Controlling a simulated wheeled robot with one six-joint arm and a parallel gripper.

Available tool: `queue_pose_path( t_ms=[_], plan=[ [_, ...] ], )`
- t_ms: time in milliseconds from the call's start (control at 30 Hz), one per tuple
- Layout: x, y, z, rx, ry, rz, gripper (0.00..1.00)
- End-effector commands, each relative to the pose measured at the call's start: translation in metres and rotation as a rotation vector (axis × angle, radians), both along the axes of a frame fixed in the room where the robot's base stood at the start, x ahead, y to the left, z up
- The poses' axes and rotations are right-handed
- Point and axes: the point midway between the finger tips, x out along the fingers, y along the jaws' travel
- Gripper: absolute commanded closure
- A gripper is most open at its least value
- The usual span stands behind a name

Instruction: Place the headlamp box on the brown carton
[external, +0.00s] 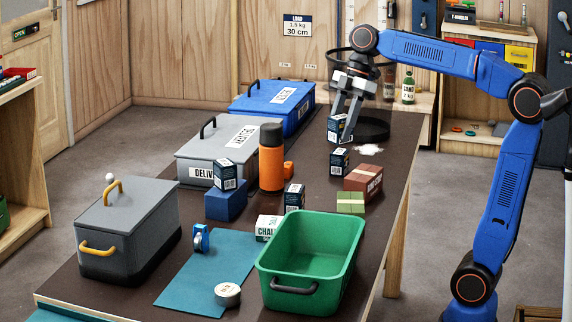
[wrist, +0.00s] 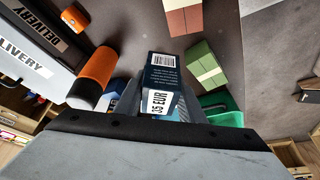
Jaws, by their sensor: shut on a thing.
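My gripper (external: 346,112) points down above the far part of the dark table and is shut on a small navy box, seemingly the headlamp box (external: 337,128). In the wrist view the held box (wrist: 163,75) shows a barcode and a "35 EUR" label; its product name is not readable. The box appears raised off the table. The brown carton (external: 362,180), reddish brown with a lighter band, lies nearer the camera and to the right. It also shows at the top of the wrist view (wrist: 183,14), apart from the held box.
Another navy box (external: 339,161) stands below the held box, near a white patch (external: 369,150). A green carton (external: 350,202) sits just in front of the brown carton. An orange bottle (external: 271,160), a green bin (external: 312,255) and lidded grey and blue boxes fill the rest.

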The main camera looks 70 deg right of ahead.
Motion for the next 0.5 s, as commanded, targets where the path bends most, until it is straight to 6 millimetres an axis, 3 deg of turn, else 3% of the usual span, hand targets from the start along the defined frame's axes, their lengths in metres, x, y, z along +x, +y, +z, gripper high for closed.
queue_pose_path(
  t_ms=[200, 500],
  plan=[
    [-0.04, -0.033, 0.001, -0.001, -0.002, -0.094, 0.89],
    [-0.063, -0.047, -0.005, 0.0, 0.001, -0.144, 0.89]
  ],
)
